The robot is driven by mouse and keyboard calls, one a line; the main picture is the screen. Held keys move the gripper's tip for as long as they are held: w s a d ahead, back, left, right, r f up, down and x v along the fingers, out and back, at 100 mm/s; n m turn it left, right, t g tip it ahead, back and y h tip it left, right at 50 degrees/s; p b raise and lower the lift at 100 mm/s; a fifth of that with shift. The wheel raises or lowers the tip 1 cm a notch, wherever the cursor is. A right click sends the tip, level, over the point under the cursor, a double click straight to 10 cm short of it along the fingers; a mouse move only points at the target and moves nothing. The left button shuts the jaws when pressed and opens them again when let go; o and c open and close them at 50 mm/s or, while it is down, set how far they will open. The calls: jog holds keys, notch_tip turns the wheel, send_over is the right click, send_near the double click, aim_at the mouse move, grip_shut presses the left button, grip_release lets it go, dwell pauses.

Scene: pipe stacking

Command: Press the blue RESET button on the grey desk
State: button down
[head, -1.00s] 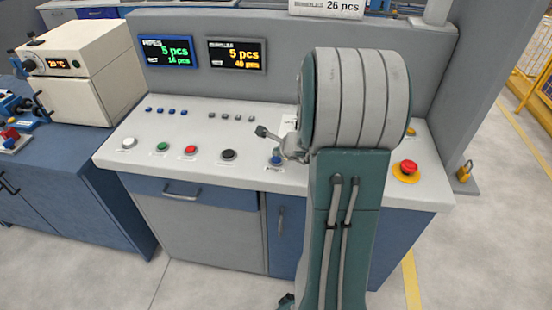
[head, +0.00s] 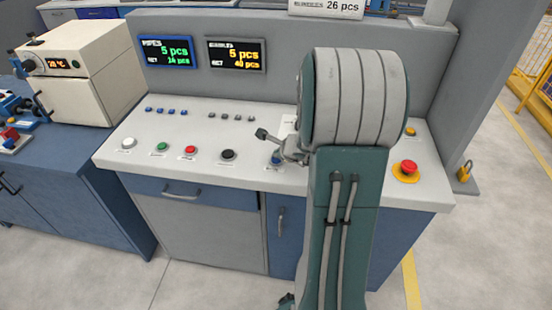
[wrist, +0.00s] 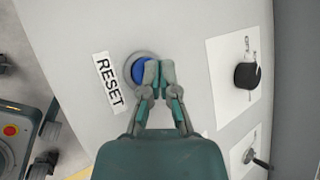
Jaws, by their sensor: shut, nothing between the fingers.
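The blue RESET button (wrist: 140,70) sits in a grey ring on the grey desk (wrist: 190,25). A white RESET label (wrist: 109,81) lies beside it. In the wrist view my gripper (wrist: 158,66) is shut and empty, its fingertips overlapping the button's right side. I cannot tell whether they touch it. In the head view the blue button (head: 276,160) shows at the desk's front, partly hidden by my gripper (head: 284,150) and arm.
White, green, red and black buttons (head: 228,155) run along the desk to the left. A red emergency button (head: 408,167) on a yellow base is to the right. A black knob (wrist: 247,76) stands on a white plate. Two displays (head: 236,54) are on the back panel.

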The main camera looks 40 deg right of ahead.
jog(key=shift+f, duration=0.35)
dwell(0.4)
dwell(0.3)
jog(key=shift+r, duration=0.8)
jog(key=shift+r, duration=0.1)
jog(key=shift+r, duration=2.4)
jog(key=shift+a, duration=0.1)
